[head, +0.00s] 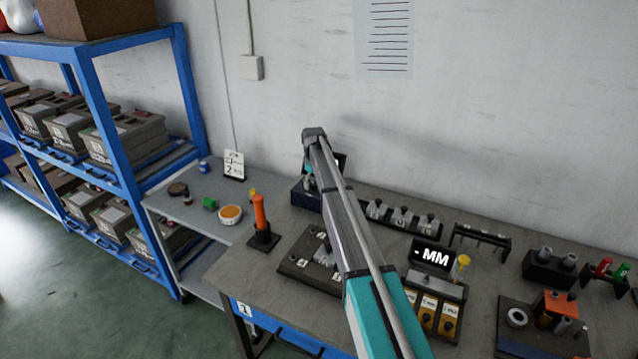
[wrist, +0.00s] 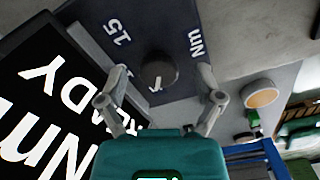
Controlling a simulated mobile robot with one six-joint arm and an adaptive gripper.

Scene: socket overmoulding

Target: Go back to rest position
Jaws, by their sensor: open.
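My arm reaches up across the middle of the head view and bends down at its top end, over a dark blue device (head: 303,194) against the wall side of the table. The arm hides most of my gripper there. In the wrist view my gripper (wrist: 163,78) is open, its two fingers spread either side of a round dark dial knob (wrist: 160,70). I see nothing held between them, and cannot tell whether a finger touches the knob. The knob sits on a dark panel marked 15 and Nm, beside a black display (wrist: 45,100) reading READY and Nm.
A orange-handled tool (head: 261,218) stands upright left of my arm, near a fixture plate (head: 300,258). Right of the arm are an MM display (head: 433,256), a yellow-fronted box (head: 428,308) and several racks. A blue shelf (head: 105,95) with boxes stands left.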

